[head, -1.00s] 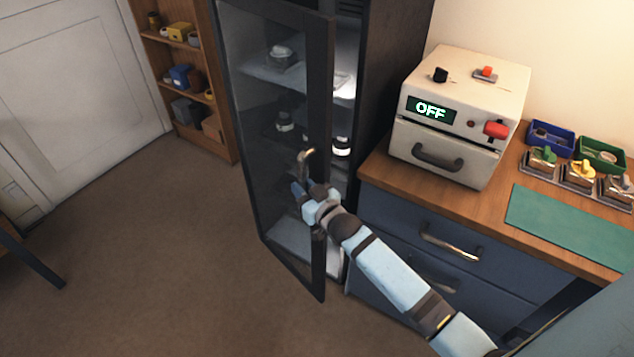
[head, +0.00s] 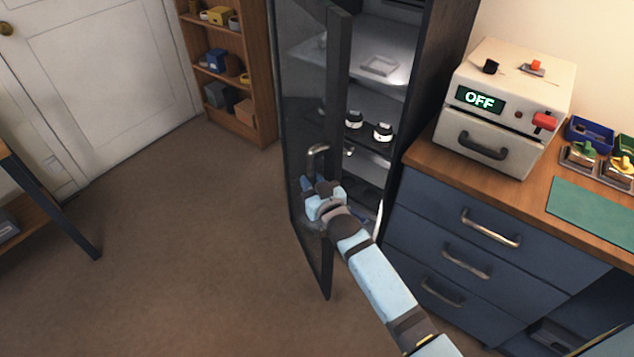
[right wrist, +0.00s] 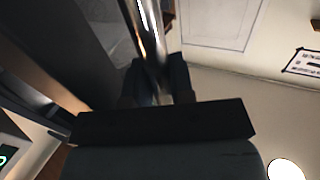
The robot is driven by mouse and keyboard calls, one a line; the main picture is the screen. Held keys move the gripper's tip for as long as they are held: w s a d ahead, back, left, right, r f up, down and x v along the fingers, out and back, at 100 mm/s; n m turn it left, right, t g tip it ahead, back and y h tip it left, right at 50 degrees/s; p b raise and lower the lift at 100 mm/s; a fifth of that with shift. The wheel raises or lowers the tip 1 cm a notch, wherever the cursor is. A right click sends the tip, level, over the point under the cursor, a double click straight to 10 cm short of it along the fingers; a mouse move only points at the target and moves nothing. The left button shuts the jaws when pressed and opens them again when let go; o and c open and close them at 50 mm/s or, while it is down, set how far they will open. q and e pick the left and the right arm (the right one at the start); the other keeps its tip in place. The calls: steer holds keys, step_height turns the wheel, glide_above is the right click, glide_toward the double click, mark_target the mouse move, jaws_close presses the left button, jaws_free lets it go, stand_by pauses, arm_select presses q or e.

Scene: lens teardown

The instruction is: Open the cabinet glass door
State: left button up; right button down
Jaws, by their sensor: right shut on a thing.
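The cabinet glass door (head: 307,90) has a dark frame and stands partly open, swung out toward the left of the dark cabinet (head: 431,80). Its metal door handle (head: 318,152) is on the frame's outer side. My right gripper (head: 316,180) is shut on the handle. In the right wrist view the shiny handle (right wrist: 149,30) runs down between the fingers (right wrist: 158,80). Inside the cabinet, dark and white lens parts (head: 383,132) stand on a shelf. My left gripper is in neither view.
A blue drawer unit (head: 440,212) with a wooden top stands right of the cabinet, bearing a white OFF-display box (head: 512,100) and a green mat (head: 595,218). A wooden shelf (head: 262,75) stands behind the door. The brown floor (head: 190,240) at left is clear.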

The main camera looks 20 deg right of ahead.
steer(key=shift+a, duration=0.35)
stand_by(0.3)
steer(key=c, duration=1)
jaws_free()
steer(key=shift+s, duration=0.1)
steer(key=s+d, duration=0.1)
steer(key=s, duration=1.2)
steer(key=shift+s+d, duration=0.25)
steer(key=shift+d, duration=0.1)
